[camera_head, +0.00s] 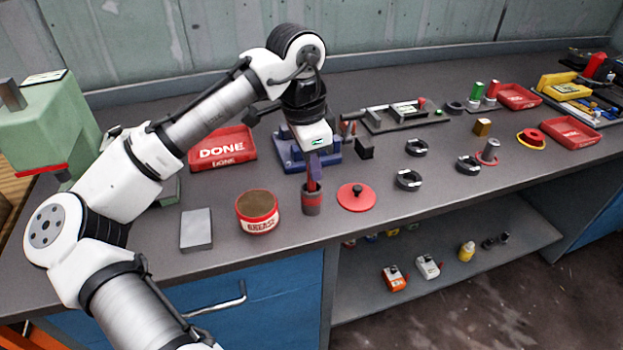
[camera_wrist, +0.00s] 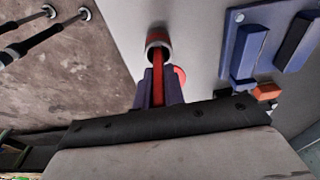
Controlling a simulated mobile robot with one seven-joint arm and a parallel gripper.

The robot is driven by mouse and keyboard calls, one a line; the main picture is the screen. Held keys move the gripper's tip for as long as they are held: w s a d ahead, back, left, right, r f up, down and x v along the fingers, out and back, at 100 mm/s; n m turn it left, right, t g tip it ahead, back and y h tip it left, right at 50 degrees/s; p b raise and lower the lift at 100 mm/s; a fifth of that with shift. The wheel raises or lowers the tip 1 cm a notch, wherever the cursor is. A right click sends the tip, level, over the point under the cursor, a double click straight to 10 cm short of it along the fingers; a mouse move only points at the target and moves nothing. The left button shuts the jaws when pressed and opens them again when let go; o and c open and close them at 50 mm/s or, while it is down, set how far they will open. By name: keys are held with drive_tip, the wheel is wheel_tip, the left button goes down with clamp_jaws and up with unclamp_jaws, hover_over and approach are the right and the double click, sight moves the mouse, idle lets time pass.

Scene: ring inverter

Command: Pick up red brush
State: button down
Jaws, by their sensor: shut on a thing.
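The red brush (camera_head: 312,179) stands upright in a dark grey cup with a red band (camera_head: 312,204) near the front edge of the bench. My gripper (camera_head: 314,166) points down above the cup and is shut on the brush. In the wrist view, my gripper's purple fingers (camera_wrist: 158,88) close on both sides of the red brush (camera_wrist: 159,80), whose far end goes into the cup (camera_wrist: 158,39). The brush's lower end is hidden inside the cup.
A grease tin (camera_head: 257,212) stands left of the cup, and a red lid (camera_head: 355,197) lies to its right. A blue fixture (camera_head: 292,154) sits close behind. A red DONE tray (camera_head: 221,148) is at the back left. Black rings (camera_head: 408,180) lie farther right.

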drive_tip(key=shift+r, duration=0.1)
wheel_tip(320, 180, up, 20)
drive_tip(key=p, duration=0.1)
idle(0.6)
idle(0.7)
